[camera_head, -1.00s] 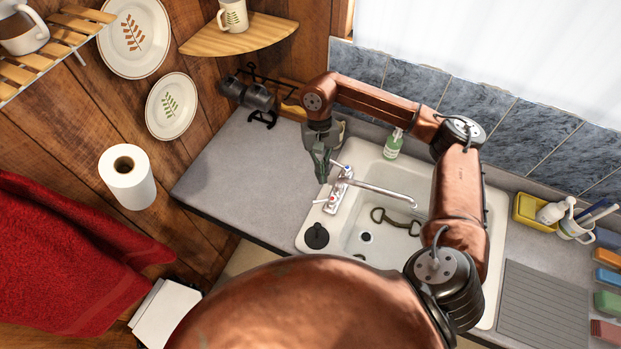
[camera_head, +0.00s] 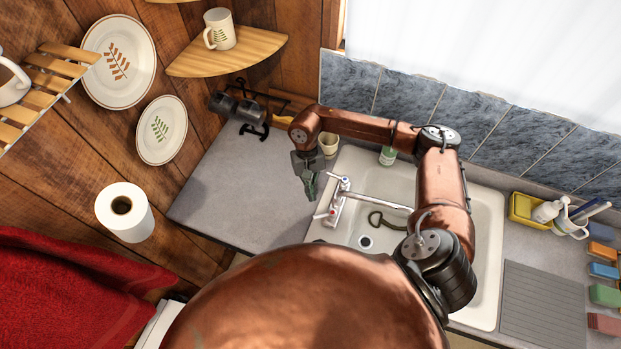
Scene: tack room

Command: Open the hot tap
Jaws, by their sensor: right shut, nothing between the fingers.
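The tap unit (camera_head: 334,208) stands at the left rim of the white sink (camera_head: 486,245), with a long chrome spout reaching right over the basin. The hot tap (camera_head: 321,215) has a red-marked handle at the near end. The cold tap (camera_head: 343,181) has a blue-marked handle at the far end. My right gripper (camera_head: 310,194) is shut and empty, pointing down just left of the taps, with a small apparent gap to both handles. Its height above the counter is hard to tell. My left gripper is not in view.
A beige cup (camera_head: 328,145) is near the back corner. The grey counter (camera_head: 235,190) left of the taps is clear. A yellow caddy (camera_head: 524,209) sits right of the sink.

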